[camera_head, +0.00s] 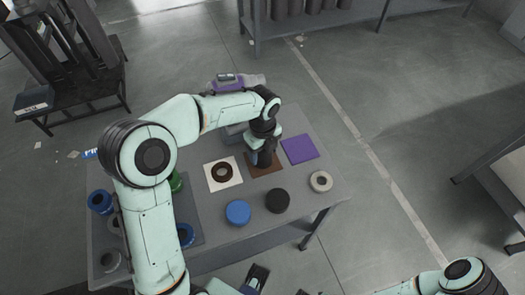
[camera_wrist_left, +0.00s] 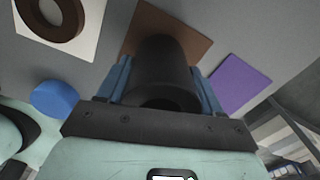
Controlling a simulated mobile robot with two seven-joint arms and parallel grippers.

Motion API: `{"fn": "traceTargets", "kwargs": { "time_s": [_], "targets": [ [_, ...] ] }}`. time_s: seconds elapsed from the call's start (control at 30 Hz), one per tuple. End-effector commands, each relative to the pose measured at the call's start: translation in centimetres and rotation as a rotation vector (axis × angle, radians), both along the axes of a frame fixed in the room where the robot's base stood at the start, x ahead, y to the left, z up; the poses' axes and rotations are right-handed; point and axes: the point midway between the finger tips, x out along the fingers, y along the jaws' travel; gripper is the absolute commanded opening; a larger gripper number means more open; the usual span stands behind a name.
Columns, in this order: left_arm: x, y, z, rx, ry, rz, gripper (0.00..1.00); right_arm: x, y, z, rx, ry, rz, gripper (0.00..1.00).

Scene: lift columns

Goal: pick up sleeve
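A dark, hollow sleeve (camera_wrist_left: 165,62) stands between the two blue fingers of my left gripper (camera_wrist_left: 163,88) in the left wrist view, its open end toward the palm. The fingers lie against its sides with no clear gap. In the head view, my left gripper (camera_head: 264,152) points down over the brown square (camera_head: 260,170), and the sleeve is mostly hidden by the gripper. I cannot tell whether its far end touches the brown square.
On the grey table (camera_head: 232,262) are a brown ring on a white square (camera_head: 212,184), a purple square (camera_head: 300,149), a blue disc (camera_head: 238,213), a black disc (camera_head: 277,201) and a pale ring (camera_head: 321,181). Blue parts (camera_head: 100,201) stand at the left. A shelf (camera_head: 300,24) stands behind.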

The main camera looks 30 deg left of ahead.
Motion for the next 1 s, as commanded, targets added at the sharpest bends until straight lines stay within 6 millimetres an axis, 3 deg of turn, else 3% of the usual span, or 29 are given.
{"fn": "traceTargets", "kwargs": {
  "time_s": [0.03,0.13,0.57,0.77,1.0],
  "targets": [
    [0.0,0.0,0.0,0.000,0.000,0.000,0.42,0.0,0.0,0.0,0.000,0.000,0.000,0.43],
    [0.0,0.0,0.0,0.000,0.000,0.000,0.09,0.0,0.0,0.0,0.000,0.000,0.000,0.43],
    [0.1,0.0,1.2,0.000,-0.004,0.000,0.09,0.1,0.0,0.2,0.000,-0.001,0.000,0.43],
    [0.1,-0.1,4.0,0.000,-0.008,-0.001,0.09,0.2,0.0,0.6,0.000,-0.002,0.000,0.43],
    [0.2,0.0,9.4,-0.001,-0.010,0.000,0.09,0.5,0.0,1.6,0.000,-0.007,0.000,0.43]
  ]
}}
